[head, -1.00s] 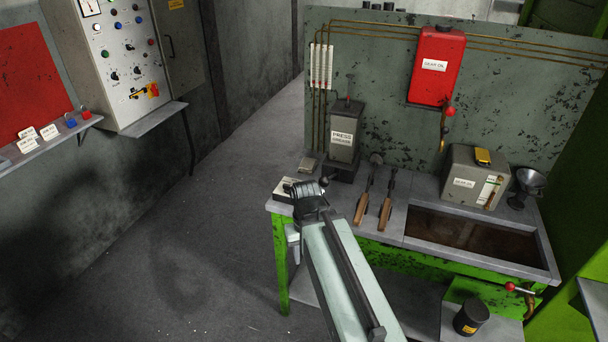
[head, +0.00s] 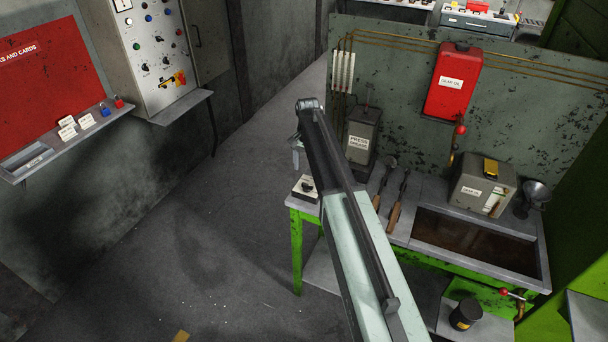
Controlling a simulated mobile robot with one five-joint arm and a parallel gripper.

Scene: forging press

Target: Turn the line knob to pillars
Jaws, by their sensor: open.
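A small box with a white label face and a black knob (head: 306,187) sits at the left front corner of the green workbench. It looks like the line knob. Its lettering and the knob's setting are too small to read. My arm rises from the bottom of the picture, and its raised joint stands over the floor, up and left of the bench. Only a pale sliver of my arm's far part shows beside that joint. My gripper's jaws are hidden behind the arm, so their distance from the knob cannot be seen.
A grey press grease can (head: 362,135), two wooden-handled tools (head: 390,195), a grey box (head: 482,185) and a funnel (head: 534,195) stand on the bench (head: 400,236). A red gear oil tank (head: 452,80) hangs behind. A control panel (head: 150,50) is on the left wall. The left floor is clear.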

